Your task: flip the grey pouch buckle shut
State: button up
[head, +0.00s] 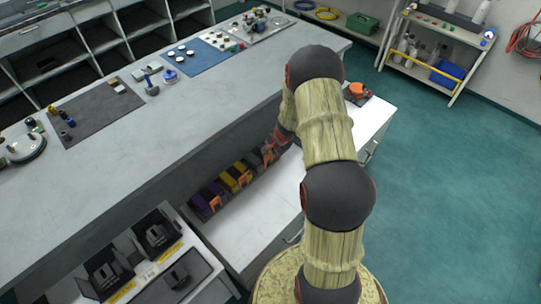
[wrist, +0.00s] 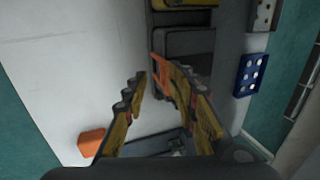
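The grey pouch (wrist: 188,42) is near the top middle of the wrist view, beside a yellow pouch. Its orange buckle (wrist: 158,68) stands out at its left edge; I cannot tell its exact angle. My gripper (wrist: 155,73) is open, with a clear gap between its fingertips. The right finger is close to the buckle and overlaps it in the picture; I cannot tell whether they touch. The left finger is apart from it. In the head view the grey pouch (head: 254,160) is partly hidden behind my arm, and the fingers are hidden.
A yellow pouch (head: 234,178) and a purple pouch (head: 207,199), both with orange buckles, sit in the row along the higher bench's side. The white lower surface (head: 258,215) in front is clear. An orange object (head: 357,90) lies at its far end.

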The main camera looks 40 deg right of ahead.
jog(key=w+p+v, duration=0.1)
jog(key=p+v, duration=0.4)
jog(key=v, duration=0.3)
jog(key=shift+r+p, duration=0.3)
jog(key=shift+r, duration=0.3)
jog(key=shift+f, duration=0.1)
dwell(0.5)
jog(key=v, duration=1.2)
jog(key=shift+a, duration=0.1)
